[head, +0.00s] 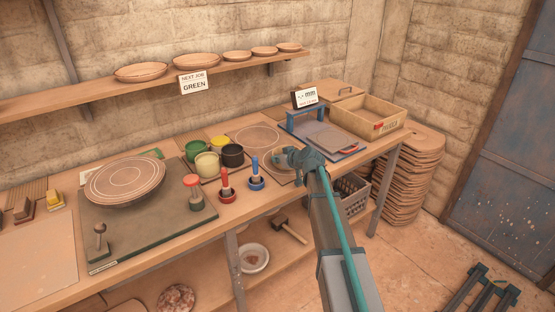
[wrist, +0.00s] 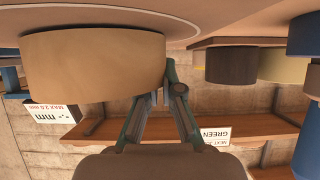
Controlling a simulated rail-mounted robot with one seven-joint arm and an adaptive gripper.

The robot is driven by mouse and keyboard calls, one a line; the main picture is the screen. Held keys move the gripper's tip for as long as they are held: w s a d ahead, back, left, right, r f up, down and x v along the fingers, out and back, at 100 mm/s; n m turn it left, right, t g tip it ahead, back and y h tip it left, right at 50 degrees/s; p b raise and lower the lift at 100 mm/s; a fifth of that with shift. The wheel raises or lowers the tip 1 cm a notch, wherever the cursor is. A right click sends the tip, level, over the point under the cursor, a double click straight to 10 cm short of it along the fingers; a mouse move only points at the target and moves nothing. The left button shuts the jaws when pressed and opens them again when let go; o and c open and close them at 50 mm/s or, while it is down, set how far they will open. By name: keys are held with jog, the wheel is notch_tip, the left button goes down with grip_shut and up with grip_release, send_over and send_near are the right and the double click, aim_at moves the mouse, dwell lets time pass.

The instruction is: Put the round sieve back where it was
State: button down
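The round sieve (wrist: 90,65) is a wide tan hoop; the wrist view is upside down and shows its outer wall large. The sieve seems to rest on or just above a ringed surface.
Paint pots (head: 207,163) and red and blue hand tools (head: 225,185) stand left of the sieve. A board with a drawn circle (head: 257,136) lies behind. A blue-framed press (head: 325,138) and a wooden box (head: 368,118) are to the right. A shelf (head: 150,83) runs above.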

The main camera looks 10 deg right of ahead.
jog(key=shift+f, duration=0.15)
jog(key=c, duration=1.8)
grip_release()
jog(key=o, duration=0.5)
jog(key=shift+r, duration=0.3)
jog(key=b+v, duration=0.2)
jog(key=v, duration=1)
jog(key=shift+f, duration=0.15)
